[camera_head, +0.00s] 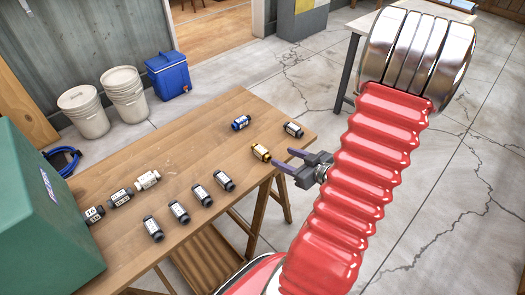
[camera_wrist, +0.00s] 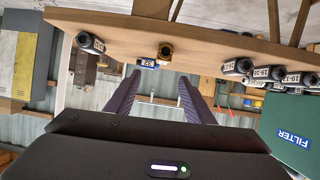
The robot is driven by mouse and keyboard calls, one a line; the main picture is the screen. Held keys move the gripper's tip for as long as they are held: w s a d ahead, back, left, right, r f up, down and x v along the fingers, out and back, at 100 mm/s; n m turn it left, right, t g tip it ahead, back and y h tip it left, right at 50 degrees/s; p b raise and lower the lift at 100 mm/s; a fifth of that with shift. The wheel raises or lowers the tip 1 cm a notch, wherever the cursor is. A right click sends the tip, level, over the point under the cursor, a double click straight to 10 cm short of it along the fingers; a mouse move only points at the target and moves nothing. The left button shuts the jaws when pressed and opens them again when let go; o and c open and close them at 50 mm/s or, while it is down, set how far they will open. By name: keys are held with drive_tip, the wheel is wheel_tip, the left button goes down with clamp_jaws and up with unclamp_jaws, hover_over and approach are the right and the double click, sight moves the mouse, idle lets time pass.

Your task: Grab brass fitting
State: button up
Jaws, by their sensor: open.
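The brass fitting (camera_head: 261,152) is a small yellow cylinder lying near the right edge of the wooden table. My gripper (camera_head: 282,159) is open and empty. In the head view its two purple fingers point left toward the fitting, close to it, with a small gap between tips and fitting. In the wrist view, which looks upside down, the brass fitting (camera_wrist: 166,50) shows end-on beyond the tips of my gripper (camera_wrist: 159,84), roughly in line with the space between the fingers. The fitting is not between the fingers.
A blue fitting (camera_head: 240,123) and a black fitting (camera_head: 293,129) lie nearby on the wooden table (camera_head: 205,138). Several black fittings and a white one (camera_head: 147,180) lie further left. A green box (camera_head: 45,215) stands at the table's left. Bare wood surrounds the brass fitting.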

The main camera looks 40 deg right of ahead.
sight(262, 150)
drive_tip(key=shift+s+a, duration=0.15)
drive_tip(key=shift+s, duration=0.1)
drive_tip(key=shift+w+f, duration=0.1)
drive_tip(key=shift+x, duration=4.2)
drive_tip(key=shift+x, duration=2.65)
drive_tip(key=shift+a, duration=0.2)
drive_tip(key=shift+c, duration=0.3)
